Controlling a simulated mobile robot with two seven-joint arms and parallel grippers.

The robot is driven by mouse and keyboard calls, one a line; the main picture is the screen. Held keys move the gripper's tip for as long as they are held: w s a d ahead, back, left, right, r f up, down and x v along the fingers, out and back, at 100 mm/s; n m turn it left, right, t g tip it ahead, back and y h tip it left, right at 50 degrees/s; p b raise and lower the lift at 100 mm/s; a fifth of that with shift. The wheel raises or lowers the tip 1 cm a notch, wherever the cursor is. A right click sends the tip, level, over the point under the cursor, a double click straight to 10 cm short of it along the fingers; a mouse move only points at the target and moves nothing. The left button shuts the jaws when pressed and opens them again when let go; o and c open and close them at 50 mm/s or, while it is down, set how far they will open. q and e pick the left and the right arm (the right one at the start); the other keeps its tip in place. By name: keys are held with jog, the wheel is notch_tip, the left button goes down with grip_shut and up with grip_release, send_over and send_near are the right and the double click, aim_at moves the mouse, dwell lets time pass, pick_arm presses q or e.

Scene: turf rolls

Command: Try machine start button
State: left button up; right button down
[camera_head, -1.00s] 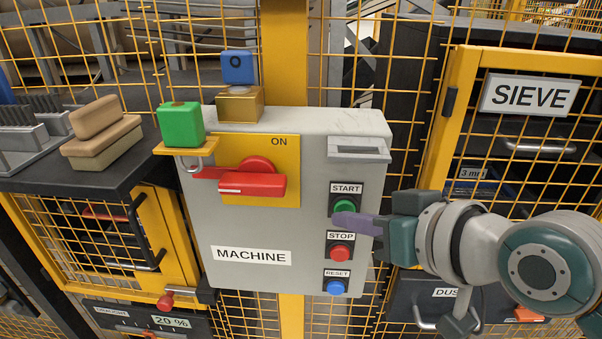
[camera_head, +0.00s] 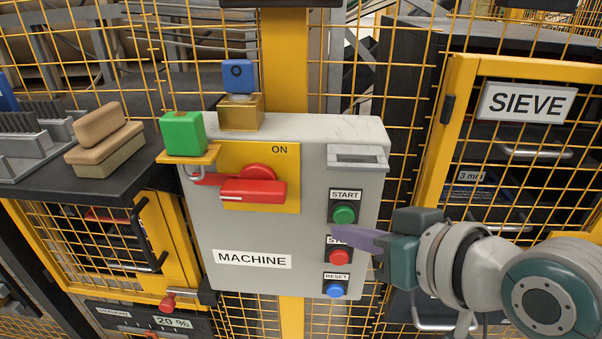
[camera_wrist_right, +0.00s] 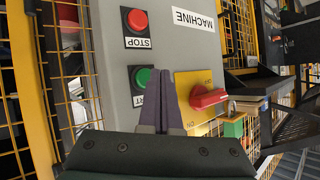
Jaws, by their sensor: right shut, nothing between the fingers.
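The green START button (camera_head: 344,214) is on the right side of the grey MACHINE box (camera_head: 240,235), above the red STOP button (camera_head: 339,257) and the blue RESET button (camera_head: 334,290). My right gripper (camera_head: 335,231) is shut and empty, its purple fingers in front of the STOP label, just below START. In the right wrist view, the fingertips (camera_wrist_right: 160,86) are beside the green button (camera_wrist_right: 143,77), which shows uncovered. Whether the fingertips touch the panel cannot be told. My left gripper is not in view.
A green padlock (camera_head: 183,133) hangs at the box's upper left. Yellow mesh fencing surrounds the box, with the SIEVE door (camera_head: 526,102) to the right and a dark bench (camera_head: 75,181) to the left.

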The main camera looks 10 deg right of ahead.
jog(key=s+p, duration=0.1)
jog(key=s, duration=0.1)
jog(key=s+a+p, duration=0.1)
jog(key=s+p, duration=0.1)
jog(key=shift+s+a, duration=0.2)
jog(key=shift+s, duration=0.2)
dwell(0.5)
